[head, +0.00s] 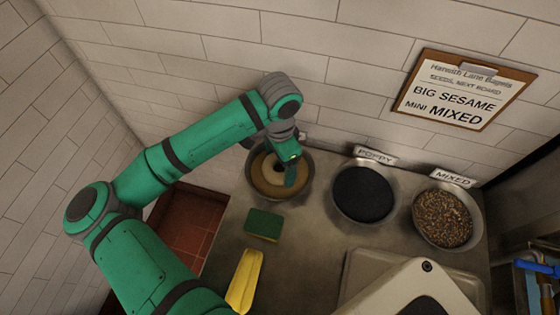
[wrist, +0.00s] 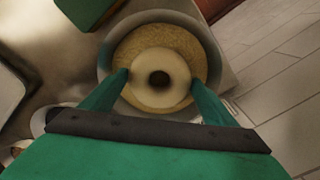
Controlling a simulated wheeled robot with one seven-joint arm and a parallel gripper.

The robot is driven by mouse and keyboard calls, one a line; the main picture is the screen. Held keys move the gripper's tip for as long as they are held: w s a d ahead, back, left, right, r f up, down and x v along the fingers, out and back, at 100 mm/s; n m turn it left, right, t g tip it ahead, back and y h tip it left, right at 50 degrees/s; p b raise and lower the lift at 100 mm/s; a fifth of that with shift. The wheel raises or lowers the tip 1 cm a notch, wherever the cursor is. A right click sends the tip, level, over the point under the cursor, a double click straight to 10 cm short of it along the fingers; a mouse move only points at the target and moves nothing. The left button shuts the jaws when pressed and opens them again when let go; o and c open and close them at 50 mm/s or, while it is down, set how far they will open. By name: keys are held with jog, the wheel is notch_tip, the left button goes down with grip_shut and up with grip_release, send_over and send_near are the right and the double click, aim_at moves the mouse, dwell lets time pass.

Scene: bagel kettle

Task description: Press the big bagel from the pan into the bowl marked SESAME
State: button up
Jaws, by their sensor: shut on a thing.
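My gripper (wrist: 160,82) is shut on the big bagel (wrist: 160,57), a pale ring with a round hole, with one finger on each side. The bagel is over the bowl of light tan seeds (wrist: 160,31); I cannot tell whether it touches them. This bowl (wrist: 104,66) is the leftmost of three. In the head view, my gripper (head: 286,178) points down into this bowl (head: 251,186), partly covering the bagel (head: 266,169). Its label is hidden behind my arm.
The POPPY bowl (head: 363,193) and MIXED bowl (head: 443,219) stand to the right. A green and yellow sponge (head: 263,225) and a yellow object (head: 245,278) lie in front. The wall board (head: 458,91) reads BIG SESAME, MINI MIXED. A tiled wall rises close behind the bowls.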

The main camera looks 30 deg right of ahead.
notch_tip(320, 180, up, 10)
dwell(1.4)
dwell(0.4)
